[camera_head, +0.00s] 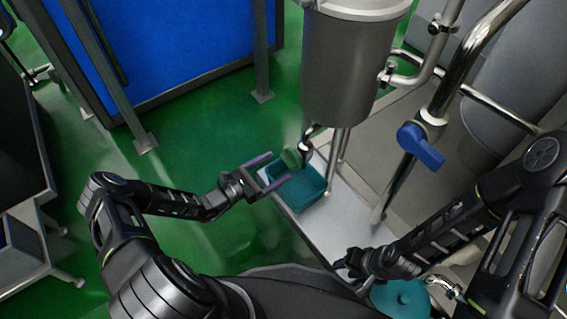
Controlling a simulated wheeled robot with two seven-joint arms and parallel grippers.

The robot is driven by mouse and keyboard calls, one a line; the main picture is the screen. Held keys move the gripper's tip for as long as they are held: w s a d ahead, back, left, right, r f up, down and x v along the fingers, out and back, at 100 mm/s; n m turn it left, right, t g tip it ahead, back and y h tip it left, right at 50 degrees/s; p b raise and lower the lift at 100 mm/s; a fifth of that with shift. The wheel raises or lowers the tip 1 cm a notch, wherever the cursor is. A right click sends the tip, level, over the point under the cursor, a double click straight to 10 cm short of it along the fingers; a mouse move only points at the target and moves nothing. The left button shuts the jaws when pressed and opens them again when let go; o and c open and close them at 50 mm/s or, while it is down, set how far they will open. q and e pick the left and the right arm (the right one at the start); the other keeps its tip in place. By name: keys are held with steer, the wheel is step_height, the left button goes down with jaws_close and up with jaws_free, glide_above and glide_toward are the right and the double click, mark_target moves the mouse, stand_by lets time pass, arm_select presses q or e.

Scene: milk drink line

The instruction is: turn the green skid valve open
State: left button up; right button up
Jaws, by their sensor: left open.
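The green valve handle (292,157) sits on a short metal outlet under the grey cylindrical tank (347,65). My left gripper (279,168) is open, with its two fingers pointing right toward the green handle. The handle is close to the fingertips; I cannot tell whether they touch it. My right gripper (347,267) is low in the view, above the pale skid's near end, away from the handle. Its fingers are small and dark, so I cannot tell their opening.
A teal bin (301,196) stands below the outlet on the pale skid platform (345,226). A blue valve handle (420,146) is on a steel pipe to the right. A round teal object (400,298) lies at the bottom. Green floor (180,160) is clear at left.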

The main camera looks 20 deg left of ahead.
mark_target(285, 162)
arm_select(q)
steer(key=shift+b+x, duration=0.4)
steer(key=shift+x, duration=1.6)
steer(key=c, duration=1.2)
steer(key=shift+c, duration=0.2)
